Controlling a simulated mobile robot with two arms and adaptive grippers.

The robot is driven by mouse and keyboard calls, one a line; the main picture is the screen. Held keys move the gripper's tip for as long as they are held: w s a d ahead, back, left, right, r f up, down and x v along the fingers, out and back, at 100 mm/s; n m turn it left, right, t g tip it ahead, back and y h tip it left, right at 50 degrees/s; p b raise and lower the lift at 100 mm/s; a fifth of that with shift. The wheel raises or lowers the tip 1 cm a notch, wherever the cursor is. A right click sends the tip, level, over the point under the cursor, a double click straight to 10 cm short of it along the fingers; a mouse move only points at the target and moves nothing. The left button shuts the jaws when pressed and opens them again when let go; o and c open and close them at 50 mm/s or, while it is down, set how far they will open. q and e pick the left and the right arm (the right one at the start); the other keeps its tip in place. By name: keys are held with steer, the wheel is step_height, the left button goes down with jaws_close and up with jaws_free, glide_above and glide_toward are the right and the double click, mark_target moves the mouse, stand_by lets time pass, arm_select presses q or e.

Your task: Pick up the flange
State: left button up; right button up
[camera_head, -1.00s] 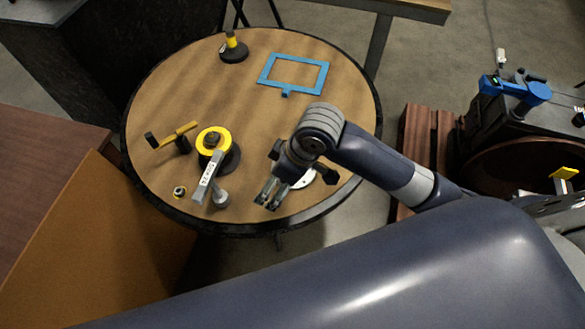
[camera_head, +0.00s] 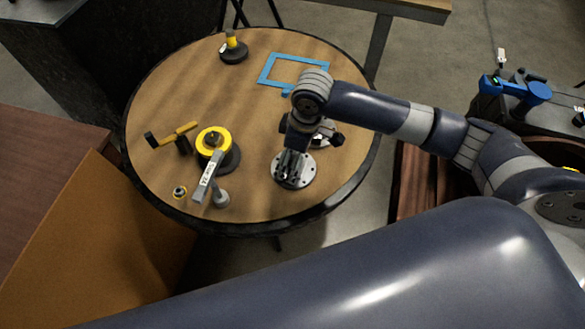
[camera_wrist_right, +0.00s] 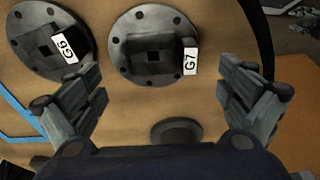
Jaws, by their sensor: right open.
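Two grey round flanges with bolt holes lie on the round wooden table. The flange tagged G7 (camera_wrist_right: 150,67) is ahead of and between my right fingers in the right wrist view. The flange tagged G6 (camera_wrist_right: 46,48) lies to its left there. In the head view one flange (camera_head: 303,178) lies below my right gripper (camera_head: 290,170), and another (camera_head: 327,128) lies behind it, partly hidden by the wrist. My right gripper is open and empty, its fingers (camera_wrist_right: 165,92) spread apart. My left gripper is not in view.
The round table (camera_head: 180,95) also holds a blue frame (camera_head: 265,72), a black-and-yellow piece (camera_head: 233,50), a yellow ring assembly (camera_head: 213,140) with a labelled bar, and a yellow-handled tool (camera_head: 178,134). A small dark disc (camera_wrist_right: 176,132) lies near the gripper. The table's middle is clear.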

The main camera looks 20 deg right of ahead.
mark_target(307, 171)
steer(key=f, duration=0.5)
steer(key=shift+a+f, duration=0.1)
steer(key=shift+a, duration=0.2)
steer(key=shift+s, duration=0.1)
steer(key=shift+c, duration=0.6)
steer(key=c, duration=1.1)
